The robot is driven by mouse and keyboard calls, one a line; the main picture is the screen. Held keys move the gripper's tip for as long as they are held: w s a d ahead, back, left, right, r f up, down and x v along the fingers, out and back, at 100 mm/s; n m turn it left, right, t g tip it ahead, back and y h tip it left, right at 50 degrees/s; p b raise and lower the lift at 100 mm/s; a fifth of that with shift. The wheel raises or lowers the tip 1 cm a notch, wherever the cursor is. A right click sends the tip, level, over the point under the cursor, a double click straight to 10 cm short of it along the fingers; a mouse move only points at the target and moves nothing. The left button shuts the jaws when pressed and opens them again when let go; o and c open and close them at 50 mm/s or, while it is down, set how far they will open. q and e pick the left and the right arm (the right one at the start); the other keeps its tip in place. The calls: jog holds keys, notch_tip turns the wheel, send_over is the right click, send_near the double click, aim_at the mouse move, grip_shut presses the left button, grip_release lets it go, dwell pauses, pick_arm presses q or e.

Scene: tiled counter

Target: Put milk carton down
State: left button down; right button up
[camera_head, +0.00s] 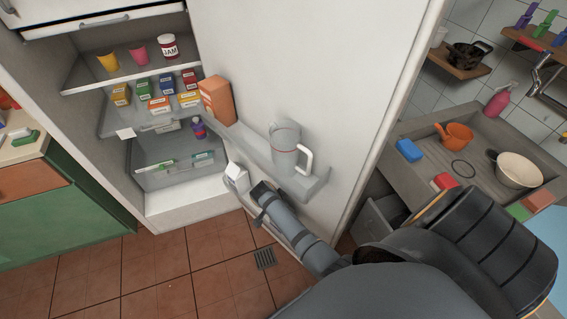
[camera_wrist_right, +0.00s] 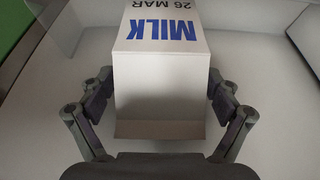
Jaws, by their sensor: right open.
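The white milk carton (camera_wrist_right: 165,88) fills the middle of the right wrist view, with blue MILK lettering and a date. In the head view it shows small (camera_head: 236,176) at the lower part of the open fridge door, in front of my right gripper (camera_head: 250,187). In the right wrist view the fingers of my right gripper (camera_wrist_right: 160,78) are open, one on each side of the carton. Any gap between the fingers and the carton is very narrow. What lies under the carton is hard to make out. My left gripper is out of view.
Inside the fridge are cups, a jam jar (camera_head: 169,47) and several small boxes. A sink counter (camera_head: 460,150) with pots is at right.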

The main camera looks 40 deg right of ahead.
jog(key=w+p+v, duration=0.1)
jog(key=p+v, duration=1)
jog(key=v, duration=0.1)
jog(key=shift+s+r+p, duration=0.15)
jog(key=shift+s+p, duration=0.15)
jog(key=shift+s, duration=0.15)
jog(key=s+f+n+y, duration=0.2)
jog(key=s+f+n, duration=0.4)
jog(key=s+f, duration=0.5)
jog(key=s+d+f+n, duration=0.1)
jog(key=s+f+n, duration=0.2)
jog(key=s, duration=0.4)
jog(key=s+d+f+n+y, duration=0.1)
jog(key=s+d+f+n, duration=0.1)
jog(key=s+f, duration=0.4)
jog(key=s+d+f+n, duration=0.1)
jog(key=s+f+n, duration=0.3)
jog(key=s, duration=0.5)
jog(key=shift+s+d+f+n+y, duration=0.3)
jog(key=shift+s+d+f+n, duration=0.05)
jog(key=shift+n, duration=0.15)
